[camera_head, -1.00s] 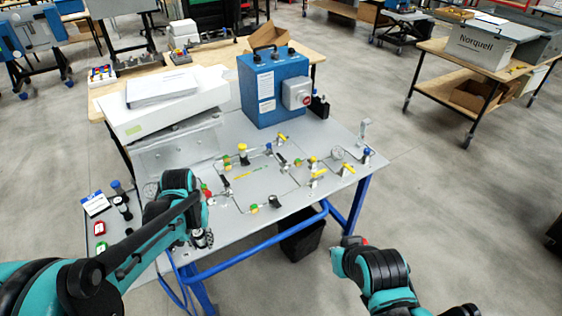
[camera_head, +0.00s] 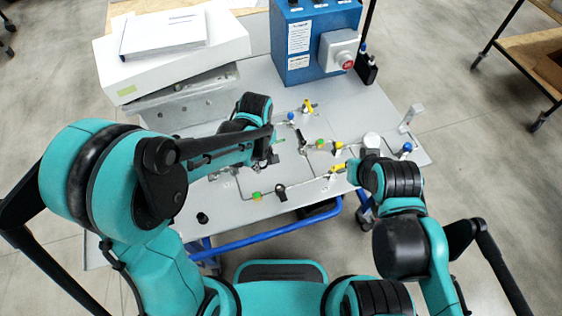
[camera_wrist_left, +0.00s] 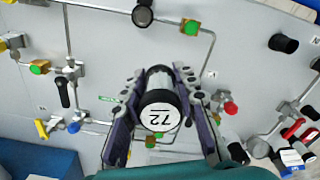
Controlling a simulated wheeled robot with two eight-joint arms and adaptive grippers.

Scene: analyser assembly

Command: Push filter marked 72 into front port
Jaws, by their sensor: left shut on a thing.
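My left gripper (camera_wrist_left: 161,85) is shut on a short black and white cylindrical filter (camera_wrist_left: 158,115). The filter's white end shows the number 72, upside down in the left wrist view. In the head view my left gripper (camera_head: 268,155) is over the left-middle of the grey panel table (camera_head: 345,100); the filter cannot be made out there. In the left wrist view a round dark fitting with a metal rim (camera_wrist_left: 142,15) is on the panel beyond the filter, apart from it. I cannot tell whether it is the front port. My right gripper's fingers are not clear.
Piping with yellow-handled valves (camera_head: 338,168) and green-topped fittings (camera_head: 257,196) covers the panel. A blue analyser box (camera_head: 300,55) and a white box (camera_head: 165,60) stand behind. A black knob (camera_wrist_left: 284,43) stands up from the panel. My right arm (camera_head: 395,180) covers the front right.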

